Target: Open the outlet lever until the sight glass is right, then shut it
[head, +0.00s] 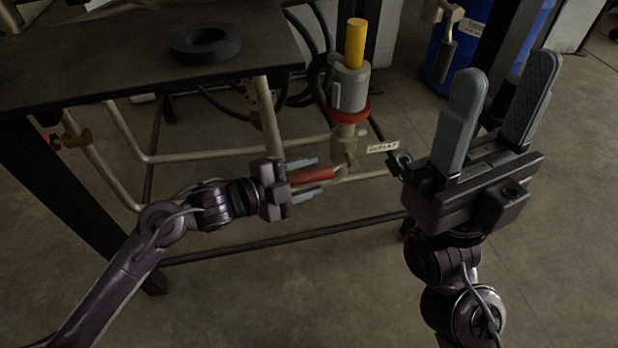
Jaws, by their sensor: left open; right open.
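The outlet lever has a red handle (311,175) and sits on the pipe below a grey cylindrical fitting. A small tag that seems to read "OUTLET" (382,148) is beside it. My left gripper (310,178) is open, with its two fingers above and below the red handle in the picture; I cannot tell whether they touch it. The grey fitting (350,88) with a yellow top and red ring stands above the lever. I cannot tell which part is the sight glass, nor its level. My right gripper (497,95) is open and empty, fingers up, to the right.
A dark table (120,62) with a black ring (204,45) on it fills the upper left. Pipes and a low bar run beneath it. A blue drum (462,50) stands at the upper right behind my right gripper. The floor at the right is clear.

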